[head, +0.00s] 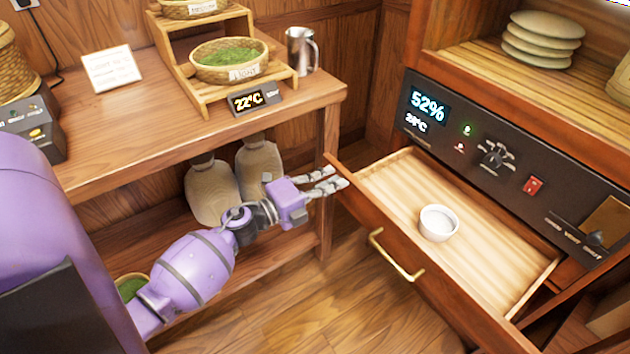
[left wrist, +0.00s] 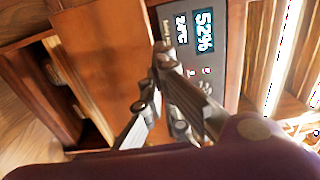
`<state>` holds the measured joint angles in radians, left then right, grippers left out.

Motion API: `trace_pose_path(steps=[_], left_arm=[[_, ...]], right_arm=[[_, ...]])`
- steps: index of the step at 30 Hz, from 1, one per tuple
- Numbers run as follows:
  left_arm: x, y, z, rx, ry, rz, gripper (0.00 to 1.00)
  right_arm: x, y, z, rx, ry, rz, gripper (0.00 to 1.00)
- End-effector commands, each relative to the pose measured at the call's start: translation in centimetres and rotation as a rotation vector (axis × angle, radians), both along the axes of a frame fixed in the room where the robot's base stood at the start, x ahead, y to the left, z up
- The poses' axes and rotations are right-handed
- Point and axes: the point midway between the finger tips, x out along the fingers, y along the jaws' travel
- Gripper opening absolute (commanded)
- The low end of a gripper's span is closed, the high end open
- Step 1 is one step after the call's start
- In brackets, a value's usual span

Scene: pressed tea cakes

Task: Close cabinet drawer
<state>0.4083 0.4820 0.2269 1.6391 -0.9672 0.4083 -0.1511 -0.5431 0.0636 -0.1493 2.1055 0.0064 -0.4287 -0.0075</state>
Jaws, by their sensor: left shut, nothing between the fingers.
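The cabinet drawer (head: 405,262) is pulled out below the control panel. Its wooden front carries a brass handle (head: 397,255). A small white bowl with pale contents (head: 438,223) sits on the slatted drawer floor. My left gripper (head: 340,178) is shut and empty, close to the left end of the drawer front; I cannot tell whether it touches. In the left wrist view its fingers (left wrist: 160,85) show before the cabinet, and the handle is not seen there. My right gripper is not in view.
The control panel (head: 505,165) reads 52% above the drawer. A wooden table (head: 110,130) at left holds a stepped stand with baskets and a metal jug (head: 301,50). Sacks (head: 258,165) stand beneath it near my arm. Floor (head: 330,300) is clear before the drawer.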

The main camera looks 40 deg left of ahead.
Motion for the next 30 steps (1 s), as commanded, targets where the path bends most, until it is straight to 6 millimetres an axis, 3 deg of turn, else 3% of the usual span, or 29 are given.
trace_pose_path(steps=[20,26,30], left_arm=[[1.6,-0.6,0.0,0.0,-0.001,-0.001,0.0],[4.5,-1.7,0.2,0.001,-0.004,-0.003,0.0],[7.7,-2.8,0.1,0.001,-0.004,-0.002,0.0]], right_arm=[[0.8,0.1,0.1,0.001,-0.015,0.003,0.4],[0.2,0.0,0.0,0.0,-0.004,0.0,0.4],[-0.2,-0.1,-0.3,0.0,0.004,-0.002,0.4]])
